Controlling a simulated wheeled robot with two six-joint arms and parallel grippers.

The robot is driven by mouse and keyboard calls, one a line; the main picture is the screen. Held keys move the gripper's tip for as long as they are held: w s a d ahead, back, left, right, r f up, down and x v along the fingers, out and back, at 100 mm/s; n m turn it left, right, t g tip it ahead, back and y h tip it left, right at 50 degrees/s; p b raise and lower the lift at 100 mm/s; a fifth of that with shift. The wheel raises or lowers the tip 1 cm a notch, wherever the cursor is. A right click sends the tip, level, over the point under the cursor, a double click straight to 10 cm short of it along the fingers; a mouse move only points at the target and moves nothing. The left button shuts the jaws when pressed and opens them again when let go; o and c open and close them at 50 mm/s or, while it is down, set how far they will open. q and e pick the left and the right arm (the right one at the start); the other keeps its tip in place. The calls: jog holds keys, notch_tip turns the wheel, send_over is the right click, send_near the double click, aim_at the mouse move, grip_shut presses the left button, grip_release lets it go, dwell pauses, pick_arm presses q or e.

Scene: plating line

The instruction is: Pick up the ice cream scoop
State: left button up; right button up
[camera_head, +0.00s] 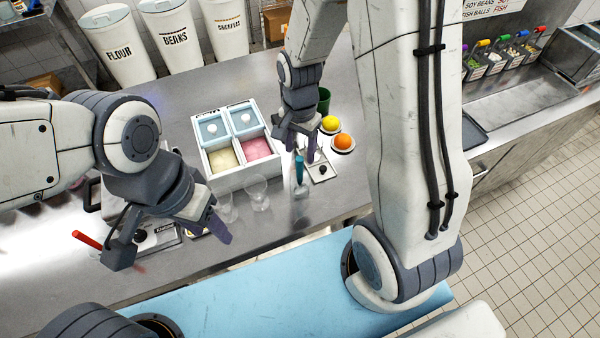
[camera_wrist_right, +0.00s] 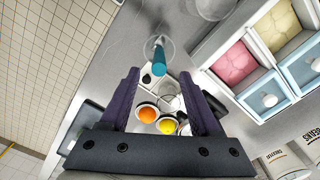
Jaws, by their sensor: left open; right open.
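The ice cream scoop (camera_head: 299,168) has a teal handle pointing up and stands on the steel counter, right of the pink tub. Its handle also shows in the right wrist view (camera_wrist_right: 159,60), near the gap between my fingertips. My right gripper (camera_head: 302,152) is open and empty, just behind and above the scoop, apart from it as far as I can tell. In the right wrist view its two purple fingers (camera_wrist_right: 158,78) are spread wide. My left gripper (camera_head: 172,243) is open over the front left of the counter, away from the scoop.
A white ice cream box (camera_head: 238,178) holds yellow and pink tubs and two lidded ones. Clear glasses (camera_head: 256,190) stand before it. A lemon (camera_head: 330,123), an orange (camera_head: 343,141) and a green cup (camera_head: 323,100) are behind the scoop. A red-handled tool (camera_head: 87,240) lies left.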

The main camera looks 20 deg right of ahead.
aim_at(300, 158)
jog(key=shift+s+f, duration=0.1)
jog(key=shift+f, duration=0.4)
jog(key=shift+a+f+p, duration=0.1)
jog(key=shift+f+p, duration=0.95)
jog(key=shift+f, duration=1.25)
jog(key=shift+c, duration=0.3)
grip_shut()
